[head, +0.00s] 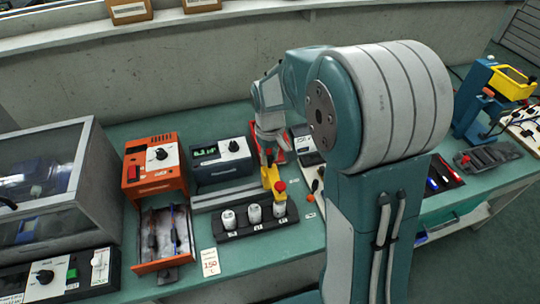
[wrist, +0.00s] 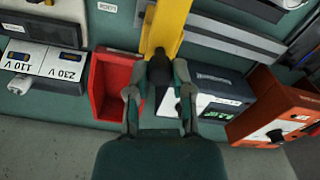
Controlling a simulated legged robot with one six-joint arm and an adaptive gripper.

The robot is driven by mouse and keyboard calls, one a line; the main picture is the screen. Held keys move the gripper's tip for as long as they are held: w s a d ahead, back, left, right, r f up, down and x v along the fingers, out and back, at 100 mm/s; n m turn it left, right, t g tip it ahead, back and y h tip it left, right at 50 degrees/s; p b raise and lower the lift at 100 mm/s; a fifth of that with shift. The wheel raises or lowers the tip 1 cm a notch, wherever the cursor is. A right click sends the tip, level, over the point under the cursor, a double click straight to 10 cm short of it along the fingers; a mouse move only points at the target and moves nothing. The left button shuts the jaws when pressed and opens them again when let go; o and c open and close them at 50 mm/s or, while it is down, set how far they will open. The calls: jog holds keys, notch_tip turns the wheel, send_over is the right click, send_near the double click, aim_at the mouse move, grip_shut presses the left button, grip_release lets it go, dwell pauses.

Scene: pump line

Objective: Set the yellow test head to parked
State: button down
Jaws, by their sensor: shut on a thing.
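The yellow test head (head: 273,183) stands over the back right of a dark rack (head: 256,230) in the head view, with red parts on it. In the wrist view the yellow test head (wrist: 167,24) runs up from between my fingers. My gripper (wrist: 160,82) is shut on the test head's dark handle, with a finger on each side. In the head view my gripper (head: 267,150) is small and partly hidden. Labels near the rack are too small to read.
An orange unit (head: 152,157) has an open drawer (head: 165,240) below it. A grey unit (head: 222,160) with a green display stands behind the rack. A red bin (wrist: 108,85) is beside my gripper. A clear-sided cabinet (head: 50,190) fills the left. My arm hides the bench's middle right.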

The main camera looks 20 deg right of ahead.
jog(key=a, duration=2.1)
jog(key=shift+s+f, duration=0.1)
jog(key=c, duration=0.8)
grip_release()
jog(key=o, duration=0.3)
jog(key=shift+a, duration=0.35)
jog(key=shift+d, duration=0.1)
